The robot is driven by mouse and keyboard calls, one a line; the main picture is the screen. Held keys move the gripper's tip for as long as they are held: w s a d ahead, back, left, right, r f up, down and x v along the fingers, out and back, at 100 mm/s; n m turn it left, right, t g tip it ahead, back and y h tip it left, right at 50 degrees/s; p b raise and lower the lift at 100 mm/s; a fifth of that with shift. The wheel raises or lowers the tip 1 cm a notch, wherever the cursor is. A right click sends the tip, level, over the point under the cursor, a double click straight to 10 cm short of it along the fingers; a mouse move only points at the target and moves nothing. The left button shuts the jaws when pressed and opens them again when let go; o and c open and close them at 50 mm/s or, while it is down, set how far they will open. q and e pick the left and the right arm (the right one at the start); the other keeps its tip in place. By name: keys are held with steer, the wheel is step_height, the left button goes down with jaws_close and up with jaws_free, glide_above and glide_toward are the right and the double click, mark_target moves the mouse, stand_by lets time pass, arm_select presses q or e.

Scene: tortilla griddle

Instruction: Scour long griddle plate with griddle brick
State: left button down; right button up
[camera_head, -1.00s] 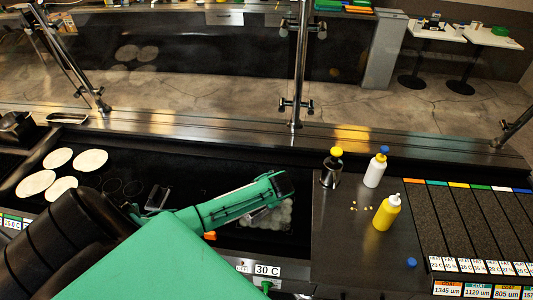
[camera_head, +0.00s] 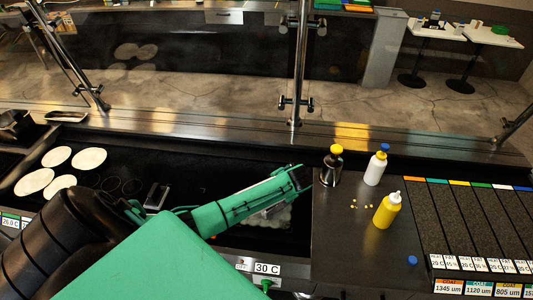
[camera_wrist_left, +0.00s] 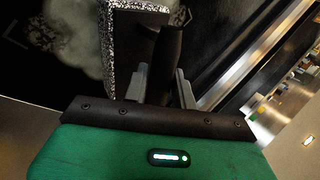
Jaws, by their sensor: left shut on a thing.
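My left gripper (camera_wrist_left: 162,78) is shut on the dark handle of the griddle brick (camera_wrist_left: 124,50), a speckled grey block in a dark holder. In the head view my green left arm covers the gripper and most of the brick. The long black griddle plate (camera_head: 215,172) lies under the arm. A pale, blotchy patch (camera_head: 278,219) shows on the plate beside the forearm; it also shows next to the brick in the left wrist view (camera_wrist_left: 75,40). I cannot tell whether the brick touches the plate. My right gripper is not in view.
Several tortillas (camera_head: 36,183) lie on the plate's left part, with a dark rectangular object (camera_head: 156,196) nearer the arm. Right of the plate stand a yellow-capped shaker (camera_head: 332,166), a white bottle (camera_head: 376,167) and a yellow bottle (camera_head: 386,211). A metal post (camera_head: 300,70) rises behind.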

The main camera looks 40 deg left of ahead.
arm_select(q)
steer(key=shift+w+d, duration=0.15)
steer(key=shift+d, duration=0.05)
steer(key=shift+w+d, duration=0.5)
steer(key=shift+w, duration=0.25)
steer(key=shift+w+d, duration=0.5)
steer(key=shift+w, duration=0.2)
steer(key=shift+s+a, duration=0.1)
steer(key=shift+a, duration=0.05)
steer(key=shift+s+a+r+p, duration=0.1)
steer(key=shift+s+a+p, duration=0.25)
steer(key=shift+a, duration=0.1)
steer(key=shift+s+a, duration=0.35)
steer(key=shift+a, duration=0.25)
steer(key=shift+s+a, duration=0.3)
steer(key=shift+a, duration=0.25)
steer(key=shift+s+a, duration=0.35)
steer(key=shift+a, duration=0.1)
steer(key=shift+f, duration=0.2)
steer(key=shift+s+a+r, duration=0.1)
steer(key=shift+s+a, duration=0.3)
steer(key=shift+a, duration=0.3)
steer(key=shift+s+a, duration=0.45)
steer(key=shift+a, duration=0.3)
steer(key=shift+s+a+r, duration=0.1)
steer(key=shift+s+a, duration=0.3)
steer(key=shift+a, duration=0.3)
